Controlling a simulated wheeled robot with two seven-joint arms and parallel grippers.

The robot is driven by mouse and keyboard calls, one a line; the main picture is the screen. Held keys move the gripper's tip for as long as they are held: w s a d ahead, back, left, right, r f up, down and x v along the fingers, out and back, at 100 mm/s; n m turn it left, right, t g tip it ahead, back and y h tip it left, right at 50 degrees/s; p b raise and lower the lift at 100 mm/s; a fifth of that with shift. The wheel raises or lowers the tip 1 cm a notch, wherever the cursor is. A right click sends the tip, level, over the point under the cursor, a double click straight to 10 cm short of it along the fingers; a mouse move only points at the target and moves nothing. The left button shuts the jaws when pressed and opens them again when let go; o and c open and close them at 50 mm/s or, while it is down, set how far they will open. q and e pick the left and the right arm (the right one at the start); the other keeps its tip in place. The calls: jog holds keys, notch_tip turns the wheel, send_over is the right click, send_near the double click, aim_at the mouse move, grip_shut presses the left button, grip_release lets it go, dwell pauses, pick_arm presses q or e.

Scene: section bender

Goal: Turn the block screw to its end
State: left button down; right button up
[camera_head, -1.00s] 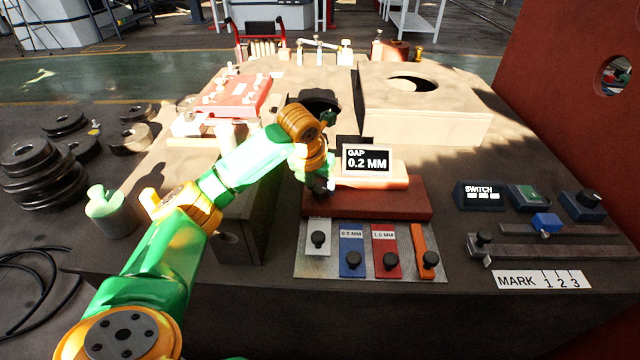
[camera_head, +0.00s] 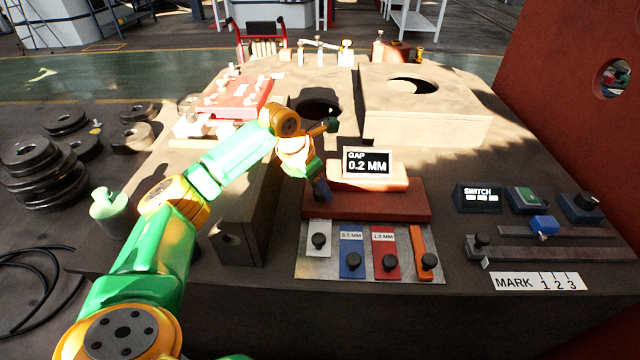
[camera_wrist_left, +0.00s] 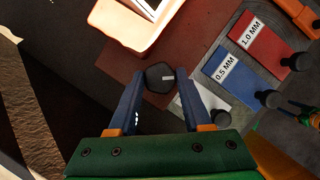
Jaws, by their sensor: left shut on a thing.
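A dark faceted knob (camera_wrist_left: 160,78) with a pale mark on its face, apparently the block screw, sits between the blue fingertips in the left wrist view. My left gripper (camera_wrist_left: 160,72) is shut on it, one finger on each side. In the head view my left gripper (camera_head: 320,190) is at the left end of the red-brown block (camera_head: 385,207), and it hides the knob there. The display (camera_head: 367,162) above the block reads GAP 0.2 MM.
Tagged gauges, including blue 0.5 MM (camera_head: 352,262) and red 1.0 MM (camera_head: 385,265), lie on a plate just in front of the block. Stacked rollers (camera_head: 42,175) stand at far left.

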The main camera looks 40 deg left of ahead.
pick_arm(q)
jog(key=shift+w+a+r+m+h, duration=0.1)
jog(key=shift+m+h, duration=0.2)
jog(key=shift+m, duration=0.5)
jog(key=shift+p, duration=0.3)
jog(key=shift+c, duration=1.7)
grip_release()
jog(key=v, duration=0.7)
